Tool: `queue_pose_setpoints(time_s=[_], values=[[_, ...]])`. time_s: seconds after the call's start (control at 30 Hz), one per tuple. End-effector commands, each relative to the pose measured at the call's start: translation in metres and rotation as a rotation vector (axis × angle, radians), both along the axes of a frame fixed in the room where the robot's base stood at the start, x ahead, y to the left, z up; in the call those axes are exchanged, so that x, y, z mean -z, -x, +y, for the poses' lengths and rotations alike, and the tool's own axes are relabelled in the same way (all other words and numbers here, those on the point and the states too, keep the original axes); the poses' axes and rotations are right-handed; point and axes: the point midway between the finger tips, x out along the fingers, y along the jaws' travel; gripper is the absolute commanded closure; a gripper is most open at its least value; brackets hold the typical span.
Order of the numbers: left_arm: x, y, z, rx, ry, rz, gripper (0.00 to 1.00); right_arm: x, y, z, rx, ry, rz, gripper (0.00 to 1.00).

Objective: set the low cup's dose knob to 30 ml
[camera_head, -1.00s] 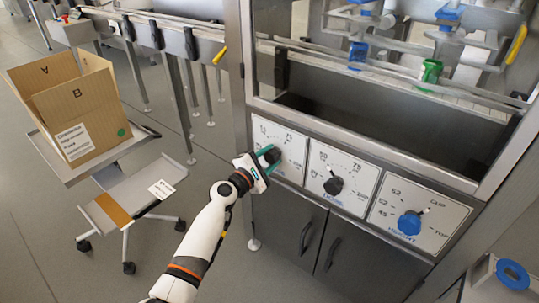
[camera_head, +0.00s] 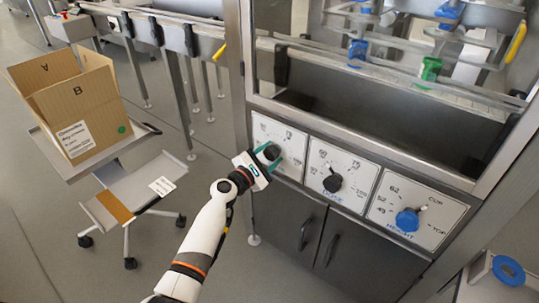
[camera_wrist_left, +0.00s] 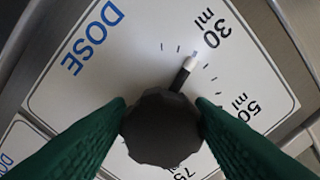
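The left dial panel (camera_head: 291,133) is white, with a dark dose knob (camera_head: 272,152). My left gripper (camera_head: 269,156) is at this knob, one teal finger on each side. In the left wrist view the black faceted knob (camera_wrist_left: 162,130) sits between the green fingers (camera_wrist_left: 162,105), which overlap its edges with no clear gap. Its white-tipped pointer (camera_wrist_left: 189,64) points at the tick by the 30 ml label (camera_wrist_left: 208,32). The fingers hide the knob's sides. My right gripper is not in view.
A middle dose dial with a black knob (camera_head: 332,182) and a height dial with a blue knob (camera_head: 408,220) are to the right. Cabinet doors (camera_head: 345,255) are below. A cardboard box (camera_head: 82,110) stands on a cart at the left. Blue and green parts hang above the trough.

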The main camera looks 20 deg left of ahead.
Motion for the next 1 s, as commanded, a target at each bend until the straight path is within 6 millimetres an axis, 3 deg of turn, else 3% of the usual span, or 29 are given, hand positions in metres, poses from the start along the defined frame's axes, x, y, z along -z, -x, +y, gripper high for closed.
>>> queue_pose_setpoints(time_s=[0.1,0.47,0.7,1.0], values=[[0.000,0.000,0.000,0.000,-0.001,0.000,0.37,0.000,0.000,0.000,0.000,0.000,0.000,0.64],[-0.001,0.008,0.003,0.000,-0.001,0.000,0.37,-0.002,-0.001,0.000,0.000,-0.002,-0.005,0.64],[-0.001,0.051,0.019,-0.001,-0.003,0.000,0.37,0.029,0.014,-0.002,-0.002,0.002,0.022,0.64],[0.000,0.101,0.037,-0.001,-0.001,0.000,0.37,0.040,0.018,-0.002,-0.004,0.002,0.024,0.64]])
